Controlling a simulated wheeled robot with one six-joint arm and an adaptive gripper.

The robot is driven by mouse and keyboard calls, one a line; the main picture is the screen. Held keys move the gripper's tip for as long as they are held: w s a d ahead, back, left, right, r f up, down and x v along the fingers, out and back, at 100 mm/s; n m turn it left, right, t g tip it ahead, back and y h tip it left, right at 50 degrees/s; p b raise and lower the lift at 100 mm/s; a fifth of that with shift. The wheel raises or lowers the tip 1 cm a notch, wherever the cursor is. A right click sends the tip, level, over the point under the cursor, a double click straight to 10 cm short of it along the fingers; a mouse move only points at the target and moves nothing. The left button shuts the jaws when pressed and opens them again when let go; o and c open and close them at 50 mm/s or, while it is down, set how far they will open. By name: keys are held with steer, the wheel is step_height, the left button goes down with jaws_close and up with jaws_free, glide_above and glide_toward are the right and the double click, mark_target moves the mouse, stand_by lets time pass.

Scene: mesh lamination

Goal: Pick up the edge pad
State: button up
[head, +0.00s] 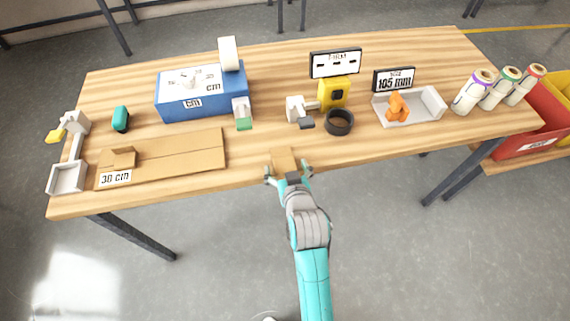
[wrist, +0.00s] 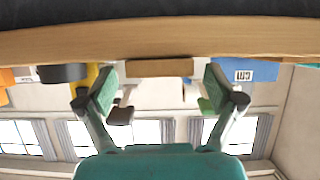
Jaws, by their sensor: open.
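A small brown cardboard-coloured block, which looks like the edge pad (head: 284,158), sits at the front edge of the table, near its middle. In the wrist view the edge pad (wrist: 160,67) shows as a flat brown bar against the table edge. My gripper (head: 288,171) is open at the table's front edge, its fingers apart with the pad lying just ahead and between their lines. In the wrist view my gripper (wrist: 160,88) has one green-padded finger toward each end of the pad, with a visible gap. Part of the pad is hidden behind the gripper in the head view.
The wooden table (head: 270,80) also bears a cardboard sheet (head: 190,155) labelled 30 cm, a blue box (head: 190,108), a black ring (head: 340,122), a yellow device (head: 334,93) and a grey tray (head: 430,103) with an orange piece. Several rolls stand at the right.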

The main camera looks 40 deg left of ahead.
steer(key=c, duration=1)
steer(key=shift+c, duration=0.2)
steer(key=shift+r, duration=0.1)
